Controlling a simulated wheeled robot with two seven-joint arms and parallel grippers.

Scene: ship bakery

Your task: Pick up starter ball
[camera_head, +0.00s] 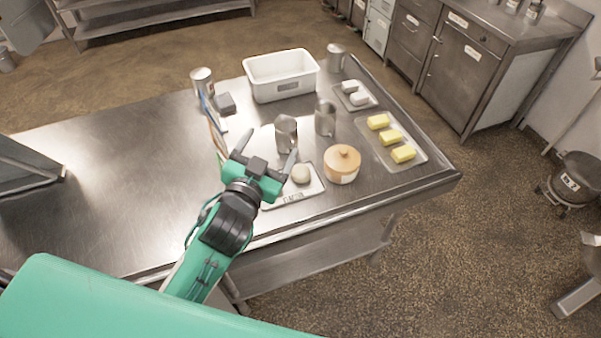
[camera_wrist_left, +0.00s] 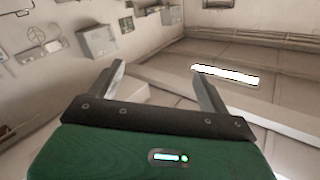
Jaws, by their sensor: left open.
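The starter ball (camera_head: 301,173) is a small pale, round lump on a white labelled tray (camera_head: 312,190) near the front edge of the steel table. My left gripper (camera_head: 267,148) is open and empty, above the table just left of the ball in the head view. One finger overlaps the area close to the ball; I cannot tell the height gap. In the left wrist view the two open fingers (camera_wrist_left: 160,85) point at walls and ceiling, and no ball shows there. My right gripper is not in view.
A lidded orange-topped pot (camera_head: 342,164) stands right of the ball. A butter tray (camera_head: 417,153), a white tub (camera_head: 281,76) and a small tray with white blocks (camera_head: 366,101) lie farther back.

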